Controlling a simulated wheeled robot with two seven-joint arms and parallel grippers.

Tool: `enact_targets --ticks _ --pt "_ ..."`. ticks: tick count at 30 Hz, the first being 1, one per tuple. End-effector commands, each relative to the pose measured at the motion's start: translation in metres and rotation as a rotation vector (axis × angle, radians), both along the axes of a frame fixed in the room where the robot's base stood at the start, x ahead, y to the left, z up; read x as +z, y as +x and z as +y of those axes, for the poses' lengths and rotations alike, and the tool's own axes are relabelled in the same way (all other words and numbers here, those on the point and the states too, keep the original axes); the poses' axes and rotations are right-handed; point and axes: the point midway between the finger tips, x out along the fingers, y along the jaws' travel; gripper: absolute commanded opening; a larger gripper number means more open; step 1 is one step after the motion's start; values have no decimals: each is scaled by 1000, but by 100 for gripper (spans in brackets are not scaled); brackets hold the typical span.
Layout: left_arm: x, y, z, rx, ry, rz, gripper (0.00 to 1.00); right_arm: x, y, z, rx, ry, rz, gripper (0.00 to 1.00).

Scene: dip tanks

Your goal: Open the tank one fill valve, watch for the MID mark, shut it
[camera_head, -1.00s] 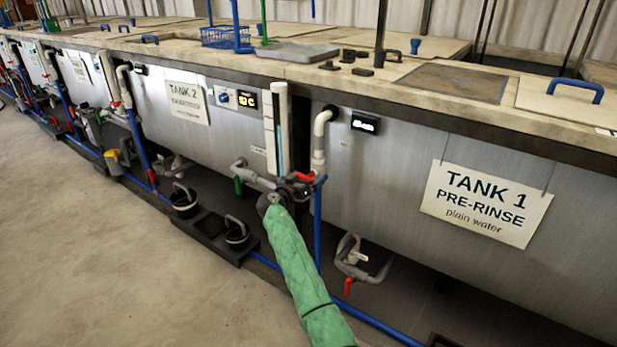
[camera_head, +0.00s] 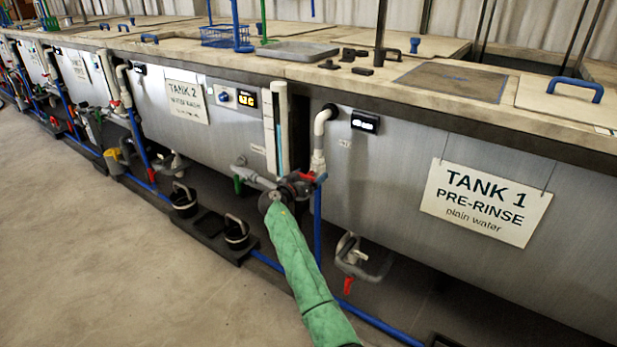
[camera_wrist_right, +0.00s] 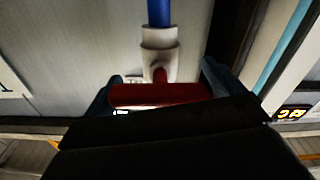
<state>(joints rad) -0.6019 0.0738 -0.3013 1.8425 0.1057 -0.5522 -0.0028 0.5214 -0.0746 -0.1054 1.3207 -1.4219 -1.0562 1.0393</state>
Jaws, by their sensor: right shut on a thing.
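The Tank 1 sign (camera_head: 486,203) hangs on the front of the steel tank at the right. A grey and white fill pipe (camera_head: 319,140) comes down its left side to the valve. The red valve handle (camera_wrist_right: 160,95) shows between the fingers in the right wrist view. My right gripper (camera_head: 300,187), at the end of the green-sleeved arm, is shut on this handle and hides much of the valve. A pale sight tube with a blue-green strip (camera_head: 279,115) stands left of the pipe. I cannot read a MID mark there. My left gripper is out of view.
A lower pipe with a red handle (camera_head: 348,285) sits beneath. Tank 2 (camera_head: 150,120) stands to the left.

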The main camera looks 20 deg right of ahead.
Motion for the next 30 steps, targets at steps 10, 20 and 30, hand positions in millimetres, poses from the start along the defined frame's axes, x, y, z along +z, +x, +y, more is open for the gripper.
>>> enact_targets --ticks 10,20,30 --pt "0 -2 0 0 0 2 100 0 0 0 1 0 0 70" --pt "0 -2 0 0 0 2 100 0 0 1 1 0 0 70" --pt "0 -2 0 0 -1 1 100 0 0 1 1 0 0 100"
